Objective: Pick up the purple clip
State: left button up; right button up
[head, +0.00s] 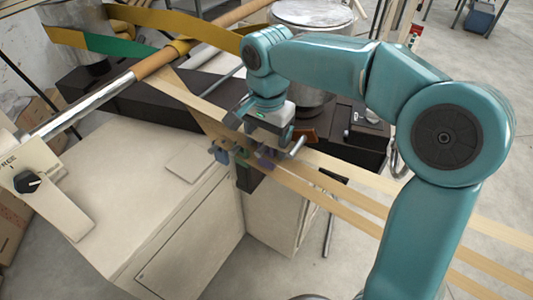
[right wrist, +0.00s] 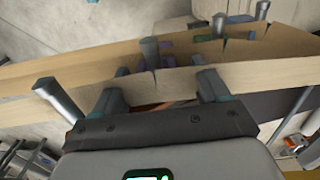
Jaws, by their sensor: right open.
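The purple clip (head: 266,159) sits at the light strips near the machine's corner in the head view, right of a dull green clip (head: 241,152) and a blue clip (head: 221,152). My right gripper (head: 270,143) is just above the purple clip, and its fingertips are hard to make out there. In the right wrist view my right gripper (right wrist: 161,88) is open, with its fingers apart at the near strip. Small purplish patches show beyond that strip, partly hidden by it. I cannot tell whether the fingers touch the clip. My left gripper is not in view.
Light strips (head: 340,189) run from the machine toward the lower right. Grey posts (right wrist: 150,51) stand close to my right gripper. A cream cabinet (head: 155,205) fills the left front. A wooden and metal roller (head: 110,92) crosses the upper left. Floor is open at the right.

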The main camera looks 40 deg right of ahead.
jog(key=shift+f, duration=0.15)
jog(key=shift+s, duration=0.25)
jog(key=shift+c, duration=0.3)
jog(key=c, duration=0.5)
jog(key=shift+w, duration=0.2)
jog(key=c, duration=0.5)
jog(key=shift+s, duration=0.1)
